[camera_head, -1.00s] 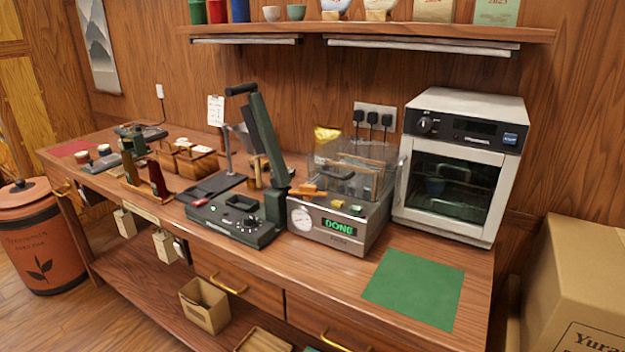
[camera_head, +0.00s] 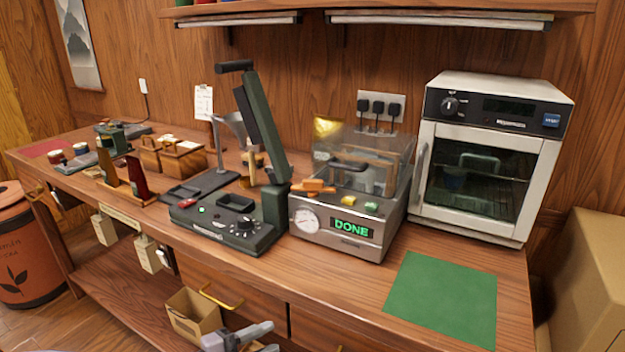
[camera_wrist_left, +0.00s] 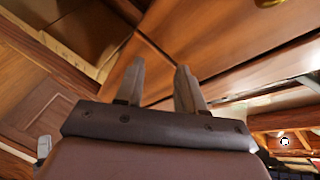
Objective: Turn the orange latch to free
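The orange latch (camera_head: 314,186) sits at the front left top of a steel machine (camera_head: 338,241), below its clear lid (camera_head: 362,160). The lid looks shut over the chamber. The machine's green display reads DONE. My left gripper (camera_head: 266,338) is at the bottom edge of the head view, in front of the counter's drawers and well below the latch. In the left wrist view its two fingers (camera_wrist_left: 158,70) stand apart with nothing between them. My right gripper is in neither view.
A dark press with a tall lever (camera_head: 262,125) stands just left of the machine. A white oven (camera_head: 485,160) stands to its right. A green mat (camera_head: 443,298) lies bare at the counter's front right. An open cardboard box (camera_head: 190,315) is below the counter.

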